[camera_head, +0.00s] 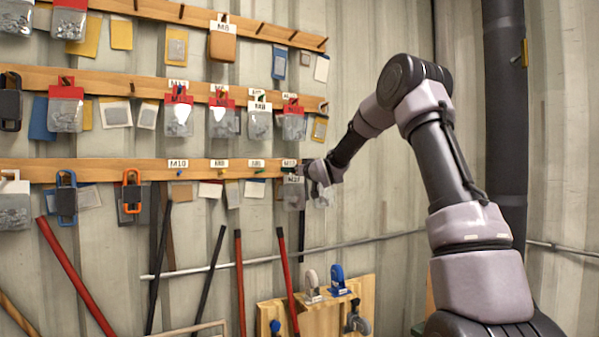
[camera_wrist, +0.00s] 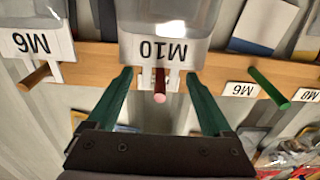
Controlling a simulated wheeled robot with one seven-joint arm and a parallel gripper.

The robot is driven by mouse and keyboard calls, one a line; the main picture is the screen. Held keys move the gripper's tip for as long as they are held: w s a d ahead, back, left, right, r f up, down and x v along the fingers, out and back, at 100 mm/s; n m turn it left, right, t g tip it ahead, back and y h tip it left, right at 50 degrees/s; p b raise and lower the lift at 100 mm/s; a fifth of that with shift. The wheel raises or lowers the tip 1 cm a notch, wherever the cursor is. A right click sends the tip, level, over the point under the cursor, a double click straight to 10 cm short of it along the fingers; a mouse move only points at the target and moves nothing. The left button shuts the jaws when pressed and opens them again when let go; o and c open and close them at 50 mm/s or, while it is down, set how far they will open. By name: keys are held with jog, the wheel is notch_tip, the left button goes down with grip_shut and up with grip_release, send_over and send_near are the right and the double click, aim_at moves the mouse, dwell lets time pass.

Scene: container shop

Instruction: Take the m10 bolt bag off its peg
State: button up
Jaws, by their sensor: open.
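The M10 bolt bag (camera_wrist: 165,25) is a clear pouch with a white label reading M10, upside down in the wrist view. It hangs by its narrow white tab on a peg with a reddish end (camera_wrist: 159,97). My open gripper (camera_wrist: 160,76) has one green finger on each side of the tab and peg, with a gap on both sides. In the head view the bag (camera_head: 294,196) hangs at the right end of the lowest rail, and my gripper (camera_head: 306,172) is right at it, partly hidden by the wrist.
The lowest wooden rail (camera_head: 110,170) carries several labelled pegs. A wooden peg (camera_wrist: 35,76) and a green peg (camera_wrist: 268,88) flank the bag in the wrist view. Bags hang on the middle rail (camera_head: 125,87) above. Rods and a wooden board (camera_head: 360,300) stand below.

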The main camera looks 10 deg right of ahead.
jog(key=shift+w, duration=0.3)
grip_shut()
jog(key=shift+r, duration=0.3)
jog(key=shift+s, duration=0.1)
jog(key=shift+r+v, duration=0.15)
jog(key=shift+v, duration=0.95)
jog(key=shift+r+v, duration=0.15)
jog(key=shift+v, duration=0.95)
